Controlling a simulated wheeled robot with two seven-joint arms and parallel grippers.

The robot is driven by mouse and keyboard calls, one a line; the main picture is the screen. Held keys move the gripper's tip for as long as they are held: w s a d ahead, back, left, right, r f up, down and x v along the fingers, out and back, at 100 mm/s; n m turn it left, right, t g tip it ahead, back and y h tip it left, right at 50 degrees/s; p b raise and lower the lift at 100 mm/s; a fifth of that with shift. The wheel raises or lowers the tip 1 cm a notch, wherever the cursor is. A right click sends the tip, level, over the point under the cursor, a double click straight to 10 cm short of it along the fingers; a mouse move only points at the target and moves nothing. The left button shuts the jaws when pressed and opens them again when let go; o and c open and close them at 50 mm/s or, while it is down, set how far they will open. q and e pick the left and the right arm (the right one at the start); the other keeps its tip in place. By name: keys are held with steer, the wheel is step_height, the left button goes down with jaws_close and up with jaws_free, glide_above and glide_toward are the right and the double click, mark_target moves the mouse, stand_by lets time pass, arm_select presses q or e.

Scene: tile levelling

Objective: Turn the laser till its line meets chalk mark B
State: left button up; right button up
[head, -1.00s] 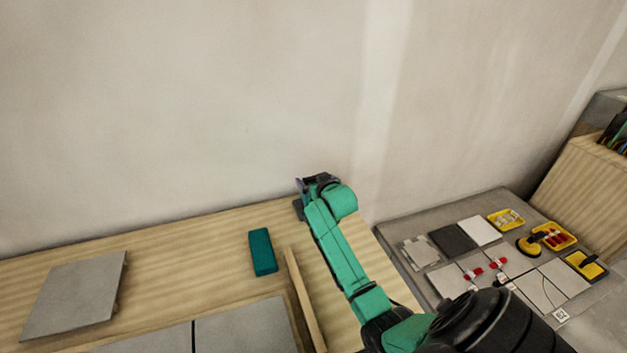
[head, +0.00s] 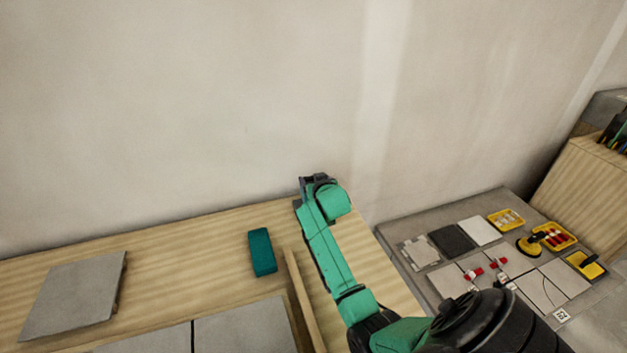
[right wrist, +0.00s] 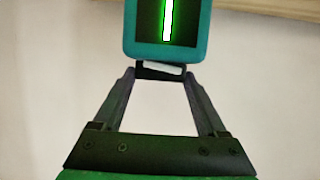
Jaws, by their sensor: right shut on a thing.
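In the right wrist view, a teal housing with a dark window, which looks like the laser (right wrist: 202,30), stands just beyond my fingertips. An upright bright green line (right wrist: 167,20) shows in its window. My right gripper (right wrist: 159,73) is shut on a dark knob with a white stripe (right wrist: 160,69) at the housing's near edge. In the head view my right gripper (head: 303,190) is small and dark, at the wall end of the bench; my arm covers what it holds. I see no chalk mark B and no laser line on the wall. My left gripper is not in view.
A teal block (head: 262,251) lies on the wooden bench (head: 200,250), left of my right arm. A grey tile (head: 75,294) lies at left and a wooden strip (head: 303,300) beside my arm. A grey table (head: 400,262) at right holds tiles and yellow trays (head: 507,219).

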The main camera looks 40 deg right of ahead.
steer(key=o, duration=1.3)
steer(key=v, duration=1.4)
steer(key=shift+s, duration=0.2)
steer(key=shift+a, duration=0.15)
